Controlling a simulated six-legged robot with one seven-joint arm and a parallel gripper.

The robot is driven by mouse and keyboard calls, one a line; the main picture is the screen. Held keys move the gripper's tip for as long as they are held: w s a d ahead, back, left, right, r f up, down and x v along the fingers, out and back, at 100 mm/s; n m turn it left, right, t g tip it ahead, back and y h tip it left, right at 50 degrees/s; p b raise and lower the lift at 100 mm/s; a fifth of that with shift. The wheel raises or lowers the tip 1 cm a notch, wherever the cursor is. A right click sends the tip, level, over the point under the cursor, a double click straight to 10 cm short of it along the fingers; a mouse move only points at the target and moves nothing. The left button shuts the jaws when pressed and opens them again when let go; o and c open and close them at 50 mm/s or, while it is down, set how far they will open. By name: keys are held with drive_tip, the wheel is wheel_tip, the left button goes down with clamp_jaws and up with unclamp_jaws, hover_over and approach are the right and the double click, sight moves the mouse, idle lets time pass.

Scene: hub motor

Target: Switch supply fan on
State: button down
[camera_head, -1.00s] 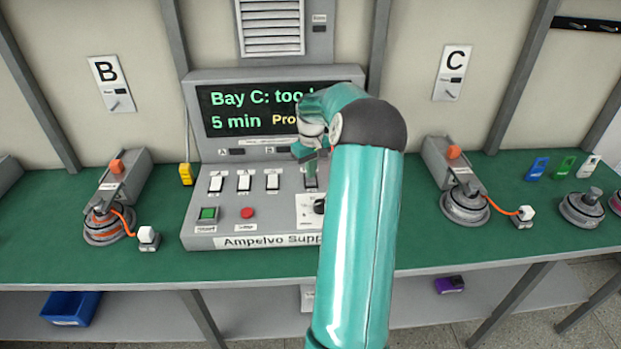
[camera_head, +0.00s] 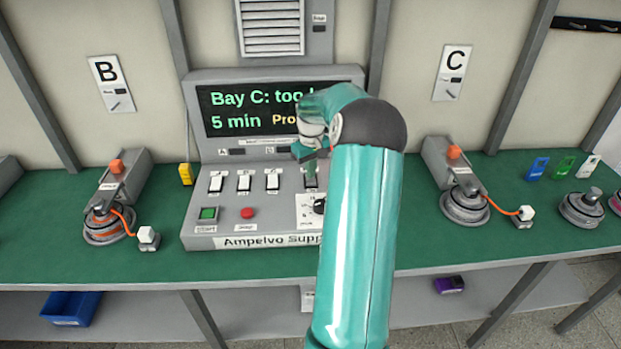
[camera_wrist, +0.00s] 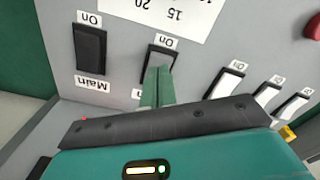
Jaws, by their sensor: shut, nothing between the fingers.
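The supply panel (camera_head: 225,228) stands on the green bench. My gripper (camera_head: 310,172) is shut and empty, pointing down at a dark rocker switch (camera_head: 311,184) right of three white ones. In the wrist view my green fingertips (camera_wrist: 158,82) overlap the lower part of this dark switch (camera_wrist: 161,60), marked "On" at one end. Its other label is mostly hidden by my fingers, and I cannot tell whether they press on it. The dark "Main" switch (camera_wrist: 90,48) is beside it; my arm hides it in the head view.
White rocker switches (camera_head: 244,182) sit to the left. A green button (camera_head: 208,214), a red button (camera_head: 248,213) and a black knob (camera_head: 319,206) lie below. The display (camera_head: 235,109) reads "Bay C: too" and "5 min", partly covered by my arm. Hub motors (camera_head: 464,207) flank the panel.

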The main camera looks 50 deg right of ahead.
sight(311, 181)
drive_tip(key=shift+f, duration=0.95)
idle(0.5)
drive_tip(key=shift+r, duration=3.55)
